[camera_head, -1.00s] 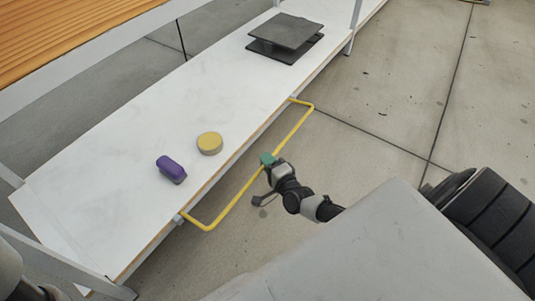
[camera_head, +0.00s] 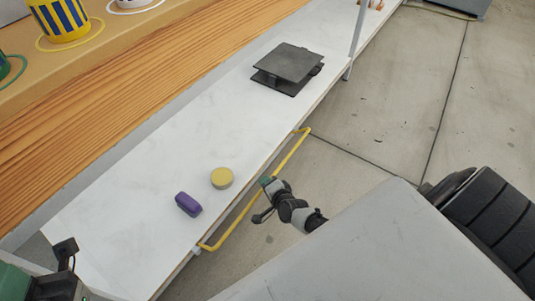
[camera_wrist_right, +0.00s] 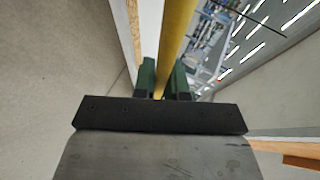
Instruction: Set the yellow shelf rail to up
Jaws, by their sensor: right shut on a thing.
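The yellow shelf rail (camera_head: 235,222) is a bent bar along the front edge of the white shelf (camera_head: 120,205). Its two short end arms meet the shelf edge, and the long bar stands a little out from it. My right gripper (camera_head: 266,181) is shut on the long bar near its middle. In the right wrist view the rail (camera_wrist_right: 176,35) runs between the green fingers (camera_wrist_right: 164,85). My left gripper shows only partly, at the lower left corner of the head view, and its fingers cannot be made out.
On the shelf lie a purple block (camera_head: 188,204), a round yellow tin (camera_head: 221,178) and a dark flat press-like device (camera_head: 288,68).

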